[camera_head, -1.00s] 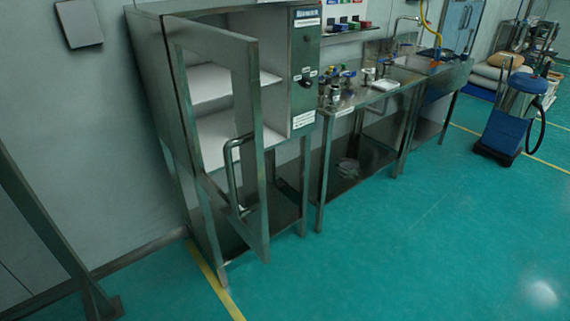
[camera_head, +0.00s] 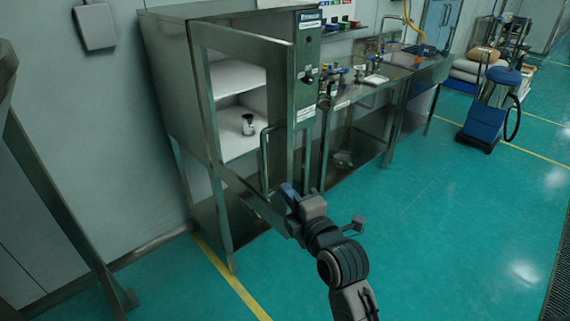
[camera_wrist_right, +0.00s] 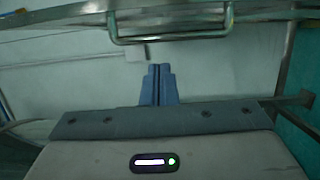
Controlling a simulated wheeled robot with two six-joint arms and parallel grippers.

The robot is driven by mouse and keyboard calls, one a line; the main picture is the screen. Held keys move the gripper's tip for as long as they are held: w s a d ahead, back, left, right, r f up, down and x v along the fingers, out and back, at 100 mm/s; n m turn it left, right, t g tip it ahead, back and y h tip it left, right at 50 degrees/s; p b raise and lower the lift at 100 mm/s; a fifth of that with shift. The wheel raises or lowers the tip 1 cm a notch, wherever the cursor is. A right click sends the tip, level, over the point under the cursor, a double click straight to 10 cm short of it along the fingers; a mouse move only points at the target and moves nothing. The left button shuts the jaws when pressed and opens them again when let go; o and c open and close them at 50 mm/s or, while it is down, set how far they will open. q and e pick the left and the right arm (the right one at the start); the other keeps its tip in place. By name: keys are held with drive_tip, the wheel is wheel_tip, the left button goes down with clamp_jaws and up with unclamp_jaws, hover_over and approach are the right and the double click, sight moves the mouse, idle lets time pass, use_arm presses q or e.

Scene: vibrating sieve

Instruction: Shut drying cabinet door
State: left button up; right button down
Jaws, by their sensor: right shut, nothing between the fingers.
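The drying cabinet (camera_head: 175,75) is a steel cabinet on legs at the left centre of the head view. Its framed door (camera_head: 205,100) is hinged on the left and stands partly open, its lower free corner jutting toward me. The door's bar handle (camera_head: 265,160) is near the free edge; a bar handle (camera_wrist_right: 170,40) also shows at the top of the wrist view. My right gripper (camera_head: 288,191) is shut and empty, close to the handle's lower end and the door's lower part. It shows blue fingers together in the wrist view (camera_wrist_right: 158,85). Contact cannot be told. My left gripper is out of view.
A small container (camera_head: 248,124) stands on a white shelf inside the cabinet. A steel bench (camera_head: 345,95) with small fittings adjoins it on the right. A blue wheeled unit (camera_head: 485,120) stands further right. The green floor (camera_head: 430,230) in front is clear.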

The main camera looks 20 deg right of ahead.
sight(285, 166)
drive_tip(key=w+p, duration=0.1)
drive_tip(key=w, duration=0.2)
drive_tip(key=w+p, duration=0.1)
drive_tip(key=w, duration=0.2)
drive_tip(key=w+p, duration=0.1)
drive_tip(key=w, duration=0.2)
drive_tip(key=shift+a+r, duration=0.15)
drive_tip(key=shift+a, duration=0.25)
drive_tip(key=d, duration=0.1)
drive_tip(key=d+p, duration=0.1)
drive_tip(key=w+d, duration=0.1)
drive_tip(key=d, duration=0.1)
drive_tip(key=shift+f+p, duration=0.25)
drive_tip(key=shift+p, duration=0.15)
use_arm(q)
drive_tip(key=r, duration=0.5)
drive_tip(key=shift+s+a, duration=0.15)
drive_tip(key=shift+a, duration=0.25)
use_arm(e)
drive_tip(key=shift+a, duration=0.1)
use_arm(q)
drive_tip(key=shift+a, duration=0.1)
